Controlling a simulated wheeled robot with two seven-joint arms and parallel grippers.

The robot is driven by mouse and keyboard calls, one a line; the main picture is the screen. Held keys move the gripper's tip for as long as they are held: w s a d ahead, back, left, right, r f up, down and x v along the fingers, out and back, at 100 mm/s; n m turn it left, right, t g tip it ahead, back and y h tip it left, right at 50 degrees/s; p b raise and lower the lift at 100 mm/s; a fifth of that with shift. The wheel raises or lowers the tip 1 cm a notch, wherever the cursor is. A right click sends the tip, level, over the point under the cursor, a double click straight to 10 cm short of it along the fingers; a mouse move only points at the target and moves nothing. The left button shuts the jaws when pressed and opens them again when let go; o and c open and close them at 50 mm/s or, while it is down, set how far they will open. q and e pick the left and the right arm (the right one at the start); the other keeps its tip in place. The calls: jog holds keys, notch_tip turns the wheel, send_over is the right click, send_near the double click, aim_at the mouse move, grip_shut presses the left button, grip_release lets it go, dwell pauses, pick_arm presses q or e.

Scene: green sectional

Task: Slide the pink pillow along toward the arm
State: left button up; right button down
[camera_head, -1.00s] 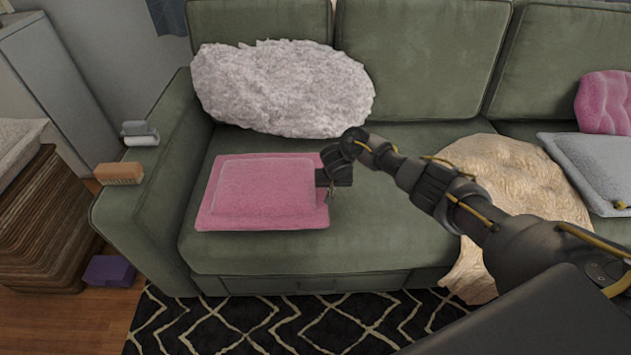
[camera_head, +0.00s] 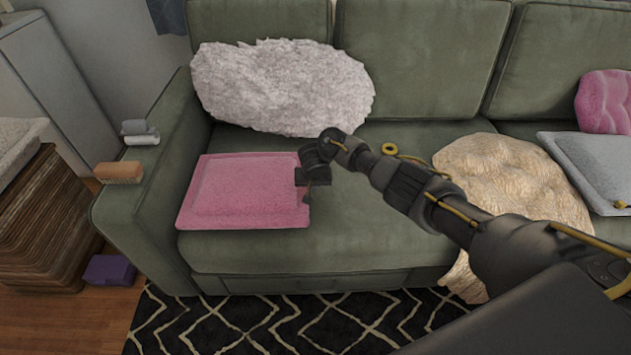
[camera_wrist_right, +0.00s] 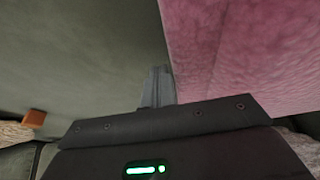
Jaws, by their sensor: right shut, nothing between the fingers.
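The pink pillow (camera_head: 245,192) lies flat on the left seat of the green sofa, close to the sofa's left arm (camera_head: 135,205). My right gripper (camera_head: 304,190) is at the pillow's right edge, with its fingers down near the seat. The gripper is shut with nothing held. In the right wrist view the pillow (camera_wrist_right: 250,60) fills the upper right, right beside the shut fingers (camera_wrist_right: 160,85). My left gripper is not in view.
A fluffy white pillow (camera_head: 280,88) leans on the backrest behind. A cream throw (camera_head: 510,180) lies on the seat to the right, by a grey pillow (camera_head: 595,165). A brown brush (camera_head: 118,172) and a grey item (camera_head: 140,132) sit on the sofa arm.

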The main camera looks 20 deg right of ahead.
jog(key=shift+w+a, duration=0.2)
jog(key=shift+a, duration=0.35)
jog(key=shift+s+d+r+p, duration=0.15)
jog(key=shift+s+d+p, duration=0.1)
jog(key=shift+d+p, duration=0.4)
jog(key=shift+s+d, duration=0.2)
jog(key=shift+d, duration=0.45)
jog(key=shift+r+p, duration=0.1)
jog(key=shift+p, duration=0.35)
pick_arm(q)
jog(key=s+a+f+g+p, duration=0.15)
jog(key=s+f+p, duration=0.3)
jog(key=f, duration=0.95)
jog(key=s+a+f+p, duration=0.3)
jog(key=s+a+f, duration=0.15)
jog(key=s, duration=0.45)
jog(key=shift+m+g, duration=0.25)
jog(key=shift+m, duration=0.05)
jog(key=shift+s+d+r+p, duration=0.15)
jog(key=shift+s+r+p, duration=0.25)
jog(key=shift+s+p, duration=0.55)
jog(key=shift+s+d+r+p, duration=0.15)
jog(key=shift+s+r+p, duration=0.25)
jog(key=shift+s+p, duration=0.5)
jog(key=shift+s+d+r+p, duration=0.15)
jog(key=shift+s+r+p, duration=0.25)
jog(key=shift+s+p, duration=0.55)
pick_arm(e)
notch_tip(320, 180, up, 12)
jog(key=shift+f, duration=0.25)
